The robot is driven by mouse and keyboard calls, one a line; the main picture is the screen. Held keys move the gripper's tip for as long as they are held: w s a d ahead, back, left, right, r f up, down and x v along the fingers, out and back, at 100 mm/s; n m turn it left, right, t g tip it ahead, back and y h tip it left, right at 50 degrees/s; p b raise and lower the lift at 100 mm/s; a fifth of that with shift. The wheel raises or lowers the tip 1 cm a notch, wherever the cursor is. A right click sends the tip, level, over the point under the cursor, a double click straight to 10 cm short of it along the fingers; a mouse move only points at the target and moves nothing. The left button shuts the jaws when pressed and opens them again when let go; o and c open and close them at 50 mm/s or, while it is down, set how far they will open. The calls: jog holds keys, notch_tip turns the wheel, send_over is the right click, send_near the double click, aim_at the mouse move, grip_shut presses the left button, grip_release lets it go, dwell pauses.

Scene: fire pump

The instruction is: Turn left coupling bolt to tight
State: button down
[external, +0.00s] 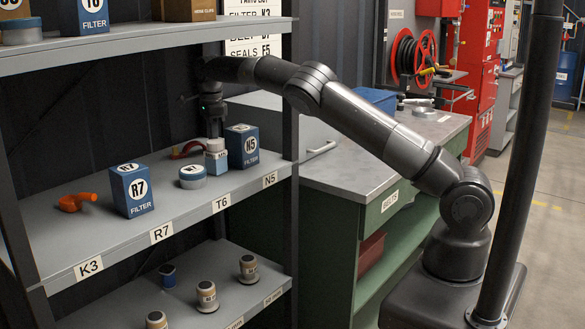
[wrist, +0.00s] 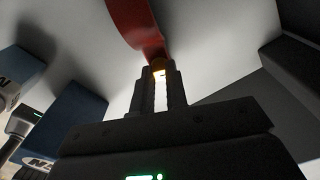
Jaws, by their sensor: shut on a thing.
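No coupling bolt can be made out in either view. The red thing also shows at the back of the shelf in the external view (external: 187,149), left of the gripper. Its far end is out of the wrist view, and the jar hides part of the fingers in the external view.
Close by stand the jar (external: 216,161), a blue N5 filter box (external: 242,147), a low round tin (external: 192,176) and a blue R7 box (external: 132,190). An orange fitting (external: 77,203) lies left. The upper shelf (external: 150,45) is overhead; a shelf post (external: 291,170) stands right.

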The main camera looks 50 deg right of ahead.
jog(key=m, duration=1)
jog(key=shift+m, duration=0.4)
jog(key=m, duration=0.3)
jog(key=shift+m, duration=0.3)
jog(key=m, duration=0.3)
jog(key=shift+m, duration=0.3)
jog(key=m, duration=0.3)
jog(key=shift+m, duration=0.3)
jog(key=m, duration=0.7)
